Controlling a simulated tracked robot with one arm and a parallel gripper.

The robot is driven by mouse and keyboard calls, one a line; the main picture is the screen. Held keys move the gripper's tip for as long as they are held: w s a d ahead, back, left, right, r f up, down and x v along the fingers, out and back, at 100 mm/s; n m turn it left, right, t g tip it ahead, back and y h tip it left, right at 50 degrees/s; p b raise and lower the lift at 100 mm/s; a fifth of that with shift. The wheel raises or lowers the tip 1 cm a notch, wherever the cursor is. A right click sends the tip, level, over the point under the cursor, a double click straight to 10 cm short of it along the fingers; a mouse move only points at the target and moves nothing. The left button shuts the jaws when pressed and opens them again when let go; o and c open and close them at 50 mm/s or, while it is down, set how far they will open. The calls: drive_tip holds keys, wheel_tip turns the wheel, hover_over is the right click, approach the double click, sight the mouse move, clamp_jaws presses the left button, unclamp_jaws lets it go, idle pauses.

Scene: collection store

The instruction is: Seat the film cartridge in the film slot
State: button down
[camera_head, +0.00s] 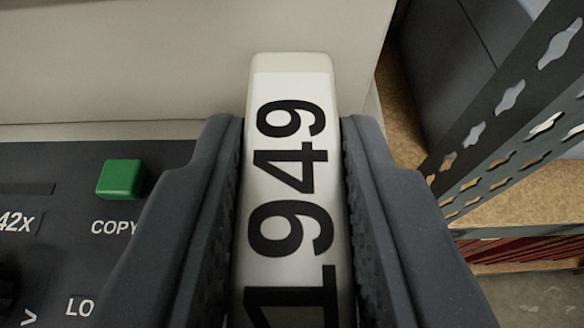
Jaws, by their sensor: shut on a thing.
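The film cartridge (292,180) is a pale, narrow block with a white label reading "1949" in black, running along its length. It points away from me in the middle of the camera_head view. My gripper (293,150) is shut on it, with one dark jaw on each side. The near end of the cartridge is cut off by the bottom of the picture. The film slot does not show in this view, so I cannot tell how the cartridge stands to it.
At left is a dark control panel (60,200) with a green COPY button (121,179). A beige machine wall (150,60) rises behind it. At right stands a perforated grey shelf post (500,110), with wooden shelves (520,200) and red items (530,256) below.

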drive_tip(key=shift+f, duration=0.1)
drive_tip(key=c, duration=1.5)
unclamp_jaws()
drive_tip(key=shift+s, duration=0.1)
drive_tip(key=shift+p+v, duration=0.65)
drive_tip(key=shift+v, duration=4.8)
